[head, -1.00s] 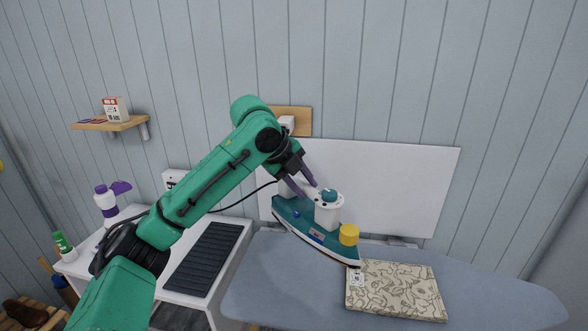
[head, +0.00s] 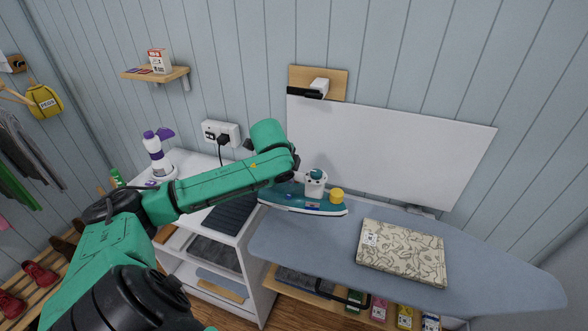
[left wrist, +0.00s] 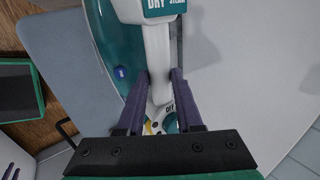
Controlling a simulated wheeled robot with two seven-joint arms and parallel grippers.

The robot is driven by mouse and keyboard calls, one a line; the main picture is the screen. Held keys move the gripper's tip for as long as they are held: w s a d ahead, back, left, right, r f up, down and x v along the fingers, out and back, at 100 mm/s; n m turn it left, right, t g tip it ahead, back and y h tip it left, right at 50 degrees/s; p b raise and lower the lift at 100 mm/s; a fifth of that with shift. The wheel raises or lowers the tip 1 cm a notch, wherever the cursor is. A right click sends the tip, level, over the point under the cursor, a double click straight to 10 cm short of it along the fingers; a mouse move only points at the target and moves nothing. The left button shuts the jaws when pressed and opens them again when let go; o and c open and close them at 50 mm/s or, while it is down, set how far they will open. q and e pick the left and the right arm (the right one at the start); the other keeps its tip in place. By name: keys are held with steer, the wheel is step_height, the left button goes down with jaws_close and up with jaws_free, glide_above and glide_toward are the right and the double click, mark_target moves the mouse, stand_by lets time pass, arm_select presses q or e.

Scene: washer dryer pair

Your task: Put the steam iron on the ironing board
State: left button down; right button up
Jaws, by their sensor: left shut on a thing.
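The steam iron (head: 292,200), teal and white with a yellow cap, is at the rounded left end of the blue-grey ironing board (head: 300,245). Its nose points right and it looks near level. I cannot tell whether its sole touches the board. My left gripper (left wrist: 160,88) is shut on the iron's white handle (left wrist: 158,62) in the left wrist view, a purple finger on each side. In the head view my left forearm hides most of that gripper. The board also shows in the left wrist view (left wrist: 62,50). My right gripper is not in view.
A folded patterned cloth (head: 400,262) lies on the board, right of the iron. A white panel (head: 400,150) stands behind. A white cabinet (head: 262,262) stands left of the board, with a purple-and-white bottle (head: 155,155) on top. The board's middle front is clear.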

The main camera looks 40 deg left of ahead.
mark_target(292, 191)
arm_select(q)
steer(key=shift+a+r, duration=0.1)
steer(key=shift+r, duration=0.1)
steer(key=shift+f, duration=0.3)
step_height(292, 191, down, 7)
steer(key=shift+r+b, duration=0.1)
steer(key=shift+b, duration=1.1)
steer(key=shift+p, duration=0.55)
steer(key=shift+f+b, duration=0.35)
steer(key=shift+f, duration=0.45)
